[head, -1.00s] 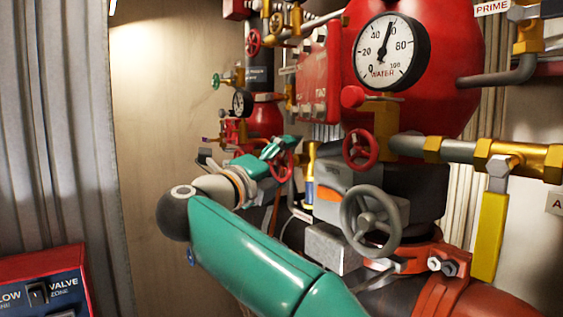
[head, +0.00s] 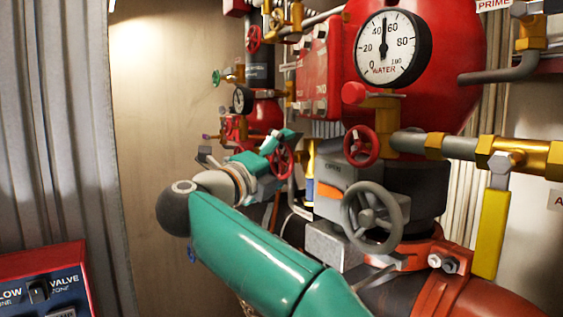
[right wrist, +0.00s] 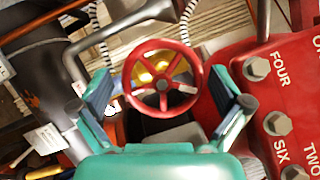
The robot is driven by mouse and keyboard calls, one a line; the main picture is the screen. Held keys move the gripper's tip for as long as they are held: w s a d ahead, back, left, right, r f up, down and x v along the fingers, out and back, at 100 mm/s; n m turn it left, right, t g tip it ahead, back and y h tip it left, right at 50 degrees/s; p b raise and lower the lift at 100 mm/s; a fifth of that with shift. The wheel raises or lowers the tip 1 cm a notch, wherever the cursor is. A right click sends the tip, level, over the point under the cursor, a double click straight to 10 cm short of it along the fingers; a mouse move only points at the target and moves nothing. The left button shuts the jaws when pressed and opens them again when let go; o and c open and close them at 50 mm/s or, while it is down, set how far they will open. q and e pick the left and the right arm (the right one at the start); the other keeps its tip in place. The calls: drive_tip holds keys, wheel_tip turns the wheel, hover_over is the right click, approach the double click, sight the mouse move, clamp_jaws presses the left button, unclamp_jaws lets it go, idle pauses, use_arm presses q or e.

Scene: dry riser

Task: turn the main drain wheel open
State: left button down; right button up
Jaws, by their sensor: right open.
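A red spoked handwheel (right wrist: 163,78), which I take for the main drain wheel, fills the middle of the right wrist view. It also shows in the head view (head: 282,160), partly behind my right gripper. My right gripper (right wrist: 165,90) is open, with one teal finger on each side of the wheel's rim. I see gaps between the fingers and the rim; I cannot tell how deep the wheel lies between them. In the head view the right gripper (head: 275,148) is small and partly hidden by its wrist. My left gripper is out of view.
A grey handwheel (head: 372,217) and another red handwheel (head: 361,146) stand to the right of my gripper. A white water gauge (head: 387,47) sits above. A red panel with numbered bolts (right wrist: 285,95) is close to the right finger. A grey bent pipe (right wrist: 110,35) lies at upper left.

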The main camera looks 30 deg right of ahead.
drive_tip(key=shift+a, duration=0.15)
drive_tip(key=v, duration=1.1)
drive_tip(key=shift+s+a, duration=0.15)
drive_tip(key=shift+a, duration=0.2)
drive_tip(key=shift+f, duration=0.15)
